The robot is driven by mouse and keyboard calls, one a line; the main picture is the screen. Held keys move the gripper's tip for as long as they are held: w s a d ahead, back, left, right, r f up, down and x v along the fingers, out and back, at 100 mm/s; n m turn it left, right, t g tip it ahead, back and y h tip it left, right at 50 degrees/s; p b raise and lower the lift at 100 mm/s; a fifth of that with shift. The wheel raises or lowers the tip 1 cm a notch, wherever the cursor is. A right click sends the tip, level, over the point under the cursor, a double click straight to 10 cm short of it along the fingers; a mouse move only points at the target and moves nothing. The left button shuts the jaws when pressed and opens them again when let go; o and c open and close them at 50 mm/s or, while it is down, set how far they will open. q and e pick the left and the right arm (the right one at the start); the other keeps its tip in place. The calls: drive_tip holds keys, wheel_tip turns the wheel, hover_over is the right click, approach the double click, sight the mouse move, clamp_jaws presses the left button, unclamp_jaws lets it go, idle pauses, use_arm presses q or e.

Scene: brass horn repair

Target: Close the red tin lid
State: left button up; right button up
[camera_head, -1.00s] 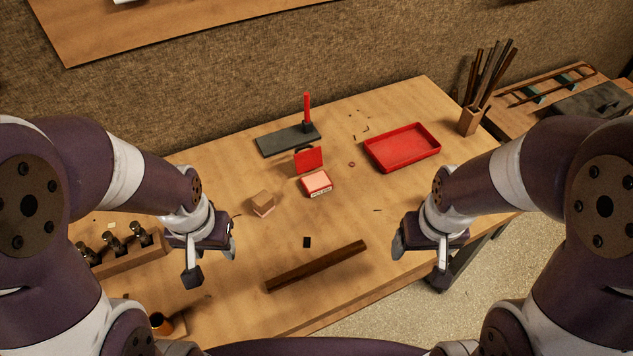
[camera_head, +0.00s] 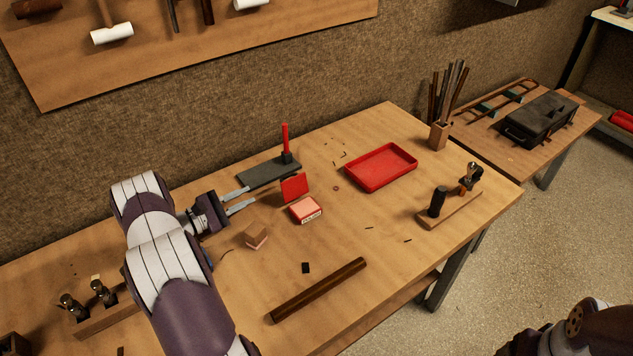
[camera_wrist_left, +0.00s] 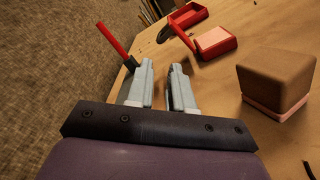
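The small red tin (camera_head: 305,209) sits on the workbench with a pale pink block inside and a white label on its front. Its red lid (camera_head: 294,187) stands upright at the tin's back edge, open. In the left wrist view the tin (camera_wrist_left: 215,43) is ahead and to the right, with the lid (camera_wrist_left: 184,36) seen nearly edge-on. My left gripper (camera_head: 252,195) is open and empty, to the left of the lid and apart from it. Its two parted fingers also show in the left wrist view (camera_wrist_left: 163,68). My right gripper is out of view.
A dark slab (camera_head: 262,174) with an upright red stick (camera_head: 285,140) lies just behind the lid. A wooden block (camera_head: 255,235) sits left of the tin. A red tray (camera_head: 380,167) is to the right. A dark wooden bar (camera_head: 318,290) lies in front.

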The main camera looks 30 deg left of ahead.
sight(283, 179)
use_arm(q)
drive_tip(key=p+x, duration=0.1)
drive_tip(key=x, duration=1.1)
drive_tip(key=shift+w+p, duration=0.2)
drive_tip(key=shift+p, duration=0.1)
clamp_jaws()
idle(0.6)
